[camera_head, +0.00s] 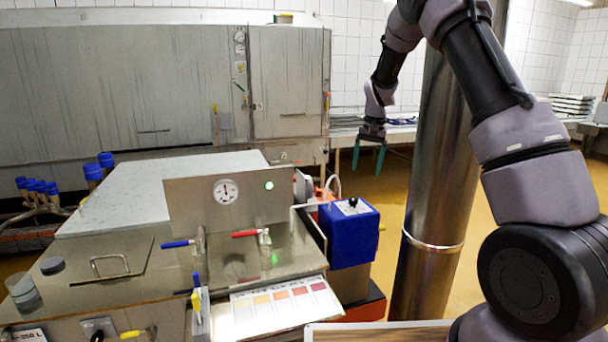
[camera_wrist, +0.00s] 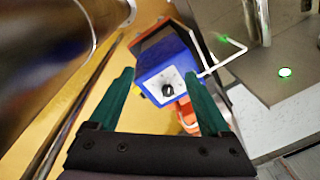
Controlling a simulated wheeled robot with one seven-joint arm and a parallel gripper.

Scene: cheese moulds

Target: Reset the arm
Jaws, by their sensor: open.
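My gripper (camera_head: 369,157) hangs fingers down from my raised arm, right of the picture's middle in the head view. Its two green fingers stand apart with nothing between them. In the wrist view my gripper (camera_wrist: 162,90) is also open and empty. Beyond its fingertips is a blue box (camera_wrist: 168,78) with a black knob on a white plate. The blue box (camera_head: 349,232) also shows in the head view, below my gripper and apart from it.
A steel machine (camera_head: 135,205) with a gauge (camera_head: 226,191) and red and blue valve handles fills the lower left. A colour chart (camera_head: 285,302) lies at its front. A steel column (camera_head: 430,200) stands between my gripper and my upper arm. Yellow floor (camera_head: 394,190) is open behind the blue box.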

